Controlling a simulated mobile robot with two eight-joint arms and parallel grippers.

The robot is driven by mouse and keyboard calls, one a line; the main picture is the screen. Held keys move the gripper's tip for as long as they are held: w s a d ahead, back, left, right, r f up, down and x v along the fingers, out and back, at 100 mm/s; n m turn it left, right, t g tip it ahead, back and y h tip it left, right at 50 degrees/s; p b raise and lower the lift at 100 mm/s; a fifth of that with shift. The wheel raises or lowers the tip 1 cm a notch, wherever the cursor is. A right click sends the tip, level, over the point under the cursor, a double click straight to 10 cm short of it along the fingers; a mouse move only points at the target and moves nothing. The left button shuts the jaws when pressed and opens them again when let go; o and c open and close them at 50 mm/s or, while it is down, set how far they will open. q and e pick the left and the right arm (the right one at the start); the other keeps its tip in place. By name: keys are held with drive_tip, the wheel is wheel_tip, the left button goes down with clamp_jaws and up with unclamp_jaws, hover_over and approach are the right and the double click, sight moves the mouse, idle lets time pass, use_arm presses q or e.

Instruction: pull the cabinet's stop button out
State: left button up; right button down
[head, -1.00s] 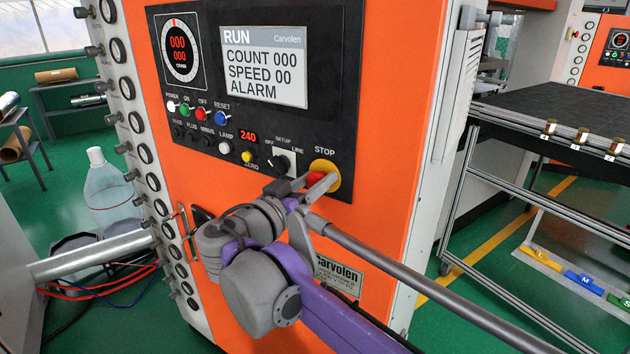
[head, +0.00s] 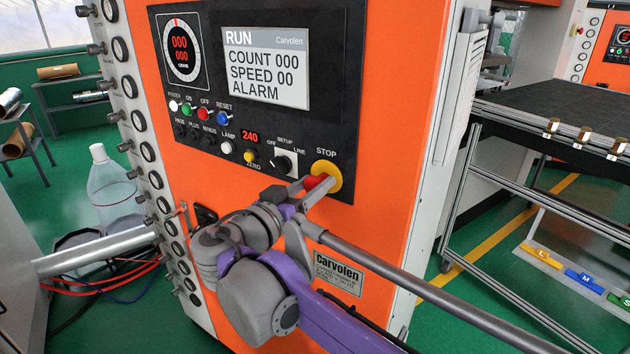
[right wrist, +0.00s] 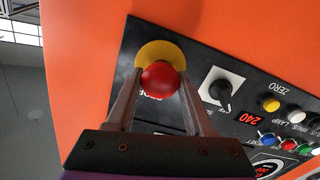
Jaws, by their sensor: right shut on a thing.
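The stop button has a red head (head: 313,182) in front of a yellow collar (head: 332,178), below the STOP label at the lower right of the black panel. My right gripper (head: 317,190) is shut on the red head, with a finger on either side. In the right wrist view the red head (right wrist: 160,80) sits between the two fingers, with the yellow collar (right wrist: 160,50) behind it. The orange cabinet (head: 385,110) has a display (head: 266,68) that reads RUN. My left gripper is not in view.
A selector knob (head: 283,163) and several small push buttons lie left of the stop button on the panel. A black-topped table (head: 560,110) stands at the right. A clear bottle (head: 110,185) stands at the left, by a metal pipe (head: 95,253).

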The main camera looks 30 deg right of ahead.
drive_tip(key=shift+c, duration=1.9)
unclamp_jaws()
drive_tip(key=shift+s+a, duration=0.1)
drive_tip(key=shift+a, duration=0.05)
drive_tip(key=shift+o, duration=0.5)
drive_tip(key=v, duration=1)
drive_tip(key=shift+a+b, duration=0.35)
drive_tip(key=shift+b, duration=0.05)
drive_tip(key=shift+s, duration=0.1)
